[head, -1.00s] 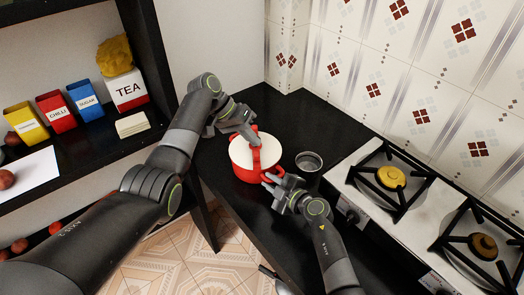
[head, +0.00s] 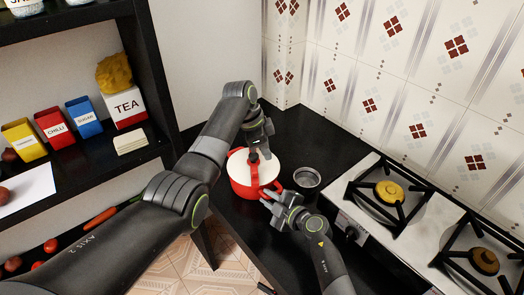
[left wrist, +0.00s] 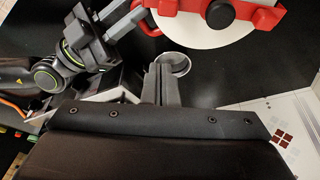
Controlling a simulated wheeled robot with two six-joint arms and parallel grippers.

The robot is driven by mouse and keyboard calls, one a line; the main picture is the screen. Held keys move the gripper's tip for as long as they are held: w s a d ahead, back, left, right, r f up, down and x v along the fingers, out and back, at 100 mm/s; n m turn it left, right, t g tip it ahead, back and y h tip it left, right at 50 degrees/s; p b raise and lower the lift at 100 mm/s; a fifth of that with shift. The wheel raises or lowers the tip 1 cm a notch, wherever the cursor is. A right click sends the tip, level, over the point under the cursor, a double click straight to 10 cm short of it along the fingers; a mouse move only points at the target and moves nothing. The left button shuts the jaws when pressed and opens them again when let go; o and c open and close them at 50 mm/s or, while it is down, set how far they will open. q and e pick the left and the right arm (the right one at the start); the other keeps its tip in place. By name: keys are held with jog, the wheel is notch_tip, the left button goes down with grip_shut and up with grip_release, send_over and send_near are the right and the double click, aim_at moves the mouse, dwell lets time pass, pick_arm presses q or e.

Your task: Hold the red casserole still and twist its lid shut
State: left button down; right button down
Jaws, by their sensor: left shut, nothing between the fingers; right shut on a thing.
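The red casserole (head: 241,187) stands on the black counter with its white lid (head: 272,174) on top. The lid has a red bar and a dark central knob (left wrist: 220,13), clear in the left wrist view. My left gripper (head: 264,150) is shut and empty above the far part of the lid, hiding some of it in the head view. Its closed fingers show in the left wrist view (left wrist: 160,75). My right gripper (head: 269,196) is shut on the casserole's near side handle (left wrist: 149,22). The exact finger contact is small and partly hidden.
A dark metal cup (head: 307,178) stands close to the right of the casserole. A gas stove (head: 349,207) is farther right, and the tiled wall (head: 350,85) is behind. A shelf with a TEA box (head: 127,108) and spice boxes is at the left.

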aim_at(254, 170)
jog(key=shift+f, duration=0.1)
pick_arm(q)
jog(key=x, duration=0.7)
jog(key=shift+a+f, duration=0.1)
jog(key=shift+a, duration=1.9)
jog(key=shift+a+m, duration=0.4)
jog(key=shift+a, duration=0.65)
pick_arm(e)
jog(key=shift+d, duration=0.15)
jog(key=shift+f, duration=0.1)
